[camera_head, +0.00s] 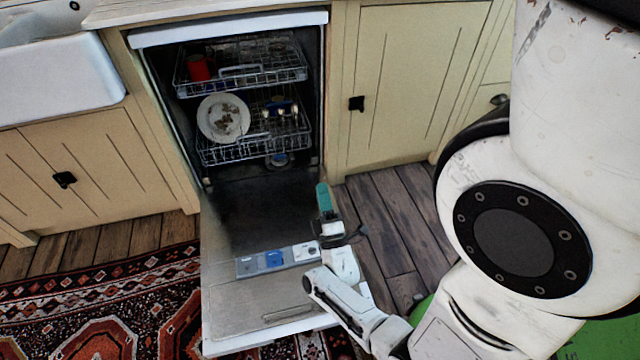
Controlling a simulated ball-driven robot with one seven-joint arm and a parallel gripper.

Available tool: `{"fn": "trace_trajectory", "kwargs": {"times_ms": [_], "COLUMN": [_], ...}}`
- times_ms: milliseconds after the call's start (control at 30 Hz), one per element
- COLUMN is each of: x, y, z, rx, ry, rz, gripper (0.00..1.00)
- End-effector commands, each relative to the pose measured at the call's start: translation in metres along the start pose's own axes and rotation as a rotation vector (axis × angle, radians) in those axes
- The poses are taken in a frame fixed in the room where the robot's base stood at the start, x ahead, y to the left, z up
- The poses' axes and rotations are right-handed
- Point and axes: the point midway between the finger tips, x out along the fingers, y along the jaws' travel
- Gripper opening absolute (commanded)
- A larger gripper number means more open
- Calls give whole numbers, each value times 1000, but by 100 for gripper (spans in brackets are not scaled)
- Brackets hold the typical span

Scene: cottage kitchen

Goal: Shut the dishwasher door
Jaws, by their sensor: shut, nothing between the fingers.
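The dishwasher door (225,312) is folded down, fully open, reaching out over the floor and the edge of the rug. Its inner face is up, with a detergent dispenser strip (248,266) across it. The dishwasher (318,100) stands open behind it. My gripper (322,188) has a teal tip and points away from me, over the right edge of the door. It is shut and empty. I cannot tell whether it touches the door. My wrist and forearm hide the door's front right corner.
The upper rack (285,75) holds a red cup (198,68); the lower rack (228,152) holds a dirty white plate (222,118). Cream cabinets (410,80) flank the dishwasher. A patterned rug (90,310) lies left. Bare wood floor (385,215) is free at right.

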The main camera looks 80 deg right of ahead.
Motion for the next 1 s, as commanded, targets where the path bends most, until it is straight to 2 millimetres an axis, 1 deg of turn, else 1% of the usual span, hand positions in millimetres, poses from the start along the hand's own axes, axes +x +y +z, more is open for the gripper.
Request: {"fn": "trace_trajectory", "kwargs": {"times_ms": [33, 300, 500, 600, 700, 833, 1000], "x": [10, 63, 97, 110, 117, 122, 122], "y": [2, 1, 0, 0, 0, 0, 0], "z": [0, 0, 0, 0, 0, -1, -1], "rx": [1, 3, 3, 3, 3, 3, 3], "ry": [-2, -1, 0, 0, 1, 2, 2], "rz": [3, 3, 1, 0, 0, -2, -2], "gripper": [0, 0, 0, 0, 0, 0, 0]}}
